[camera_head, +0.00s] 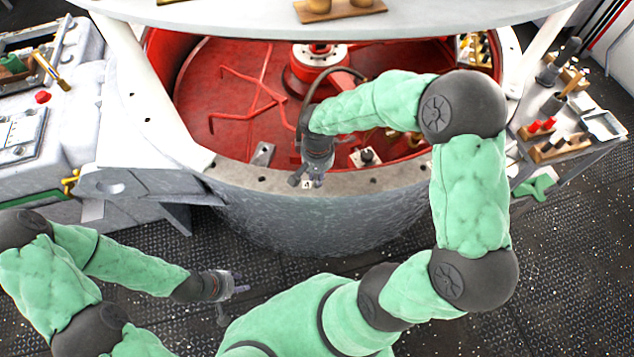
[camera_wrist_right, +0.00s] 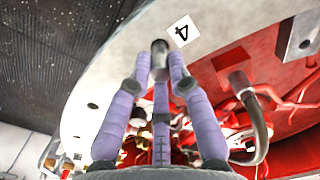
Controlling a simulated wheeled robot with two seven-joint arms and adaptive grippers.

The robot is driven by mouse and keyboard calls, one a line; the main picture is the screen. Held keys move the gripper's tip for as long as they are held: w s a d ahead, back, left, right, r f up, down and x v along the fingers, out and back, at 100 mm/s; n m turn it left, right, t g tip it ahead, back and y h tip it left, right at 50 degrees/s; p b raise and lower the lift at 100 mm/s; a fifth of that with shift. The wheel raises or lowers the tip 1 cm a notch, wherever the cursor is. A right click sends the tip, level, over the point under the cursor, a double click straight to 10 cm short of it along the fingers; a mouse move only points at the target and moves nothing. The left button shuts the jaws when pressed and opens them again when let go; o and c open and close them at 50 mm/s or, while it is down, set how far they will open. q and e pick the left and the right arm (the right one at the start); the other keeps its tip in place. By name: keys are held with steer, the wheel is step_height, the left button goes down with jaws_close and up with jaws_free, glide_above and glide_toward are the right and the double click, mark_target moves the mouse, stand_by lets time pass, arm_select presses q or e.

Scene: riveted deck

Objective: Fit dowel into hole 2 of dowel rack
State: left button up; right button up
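My right gripper (camera_head: 306,178) reaches over the red-lined round tub and points down at its near rim. In the right wrist view its purple fingers (camera_wrist_right: 160,75) close around a short dark-grey cylinder (camera_wrist_right: 159,47), which looks like the dowel. The cylinder's far end is at the rim beside a white tag (camera_wrist_right: 182,30) marked 4; I cannot tell if it touches the rim. The tag also shows in the head view (camera_head: 307,184). My left gripper (camera_head: 236,290) is empty, fingers spread, above the dark floor. I cannot tell which block is the dowel rack.
Wooden blocks with red pegs (camera_head: 541,129) and dark pegs (camera_head: 561,148) stand on the right-hand cart. Another wooden block (camera_head: 338,9) is at the top. The tub's pale rim (camera_head: 225,168) has dark holes. A grey machine (camera_head: 50,110) stands at left.

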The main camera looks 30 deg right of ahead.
steer(key=shift+r, duration=0.15)
jaws_close()
steer(key=shift+r+p, duration=1.85)
steer(key=shift+r, duration=0.7)
